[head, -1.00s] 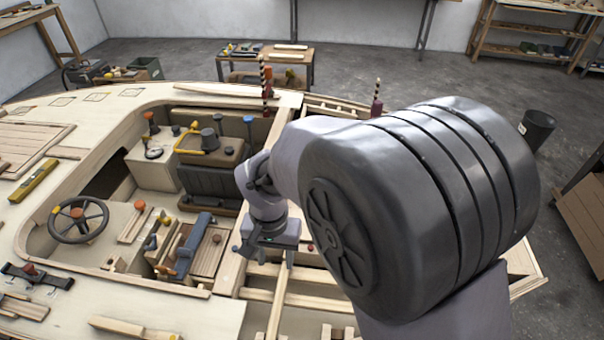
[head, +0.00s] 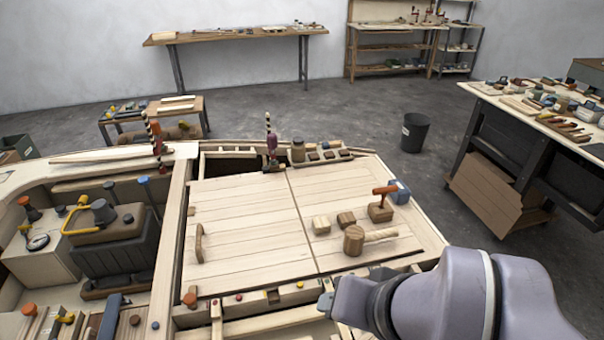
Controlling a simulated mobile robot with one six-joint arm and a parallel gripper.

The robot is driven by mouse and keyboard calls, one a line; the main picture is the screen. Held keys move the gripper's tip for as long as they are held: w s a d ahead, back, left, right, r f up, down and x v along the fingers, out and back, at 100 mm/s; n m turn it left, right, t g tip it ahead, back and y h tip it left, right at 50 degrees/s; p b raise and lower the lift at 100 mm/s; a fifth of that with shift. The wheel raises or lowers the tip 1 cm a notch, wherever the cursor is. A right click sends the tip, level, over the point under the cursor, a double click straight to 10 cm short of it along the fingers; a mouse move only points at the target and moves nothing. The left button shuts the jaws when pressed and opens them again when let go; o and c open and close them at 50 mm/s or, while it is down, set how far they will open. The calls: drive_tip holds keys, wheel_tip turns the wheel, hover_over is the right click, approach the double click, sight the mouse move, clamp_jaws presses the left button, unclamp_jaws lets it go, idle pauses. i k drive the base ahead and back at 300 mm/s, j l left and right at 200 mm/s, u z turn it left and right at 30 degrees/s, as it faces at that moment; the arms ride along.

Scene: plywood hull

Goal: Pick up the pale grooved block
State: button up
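A small pale block (head: 321,225), which looks like the grooved one, sits on the plank deck panel (head: 240,225) in the middle of the head view. Its grooves are too small to make out clearly. A darker brown block (head: 346,218) is just to its right, and a wooden mallet (head: 355,240) lies to its lower right. My gripper (head: 328,300) is at the lower middle, by the panel's near edge and apart from the block. Its fingers are small and partly hidden by my arm, so I cannot tell whether it is open.
A block with an orange-handled tool (head: 381,209) and a blue item (head: 399,191) are on the panel's right side. The panel's middle left is clear.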

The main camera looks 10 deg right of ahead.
sight(322, 224)
drive_tip(key=k+l+u, duration=0.15)
drive_tip(key=l, duration=0.15)
drive_tip(key=k+l+u, duration=0.1)
drive_tip(key=l, duration=0.2)
drive_tip(key=k+l+u, duration=0.15)
drive_tip(key=l, duration=0.15)
drive_tip(key=i+l+u, duration=0.1)
drive_tip(key=l+u, duration=0.3)
drive_tip(key=l, duration=0.35)
drive_tip(key=l+u, duration=0.35)
drive_tip(key=l, duration=0.45)
drive_tip(key=l+u, duration=0.4)
drive_tip(key=l, duration=0.35)
drive_tip(key=i+l+u, duration=0.15)
drive_tip(key=i+l, duration=0.3)
drive_tip(key=i, duration=0.15)
